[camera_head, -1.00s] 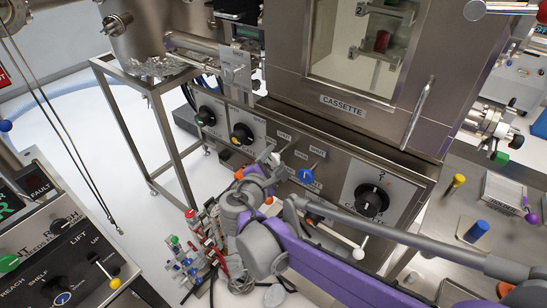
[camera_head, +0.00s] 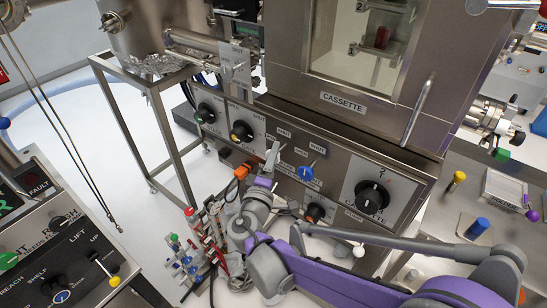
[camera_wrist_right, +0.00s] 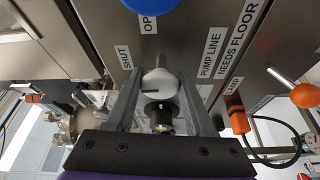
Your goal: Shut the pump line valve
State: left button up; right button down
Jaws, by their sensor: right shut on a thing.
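The pump line valve's pale round handle knob (camera_wrist_right: 158,82) shows in the right wrist view, below the SHUT and OPEN labels and beside the PUMP LINE label (camera_wrist_right: 212,52). My right gripper (camera_wrist_right: 160,92) is shut on it, one grey finger on each side. In the head view my right gripper (camera_head: 270,162) is at the lower front panel, left of the blue-knobbed valve (camera_head: 306,172). The gripper hides much of the handle there, and I cannot tell its exact angle. My left gripper is not in view.
An orange connector (camera_head: 241,171) is close left of the gripper. A black dial (camera_head: 371,196) is to the right on the panel. A cluster of small coloured valves (camera_head: 185,258) stands at the lower left. The cassette door handle (camera_head: 418,113) sticks out above.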

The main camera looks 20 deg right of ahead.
jog(key=shift+m, duration=0.5)
jog(key=shift+c, duration=1.3)
grip_release()
jog(key=v, duration=1.1)
jog(key=shift+f, duration=0.2)
jog(key=shift+w, duration=0.15)
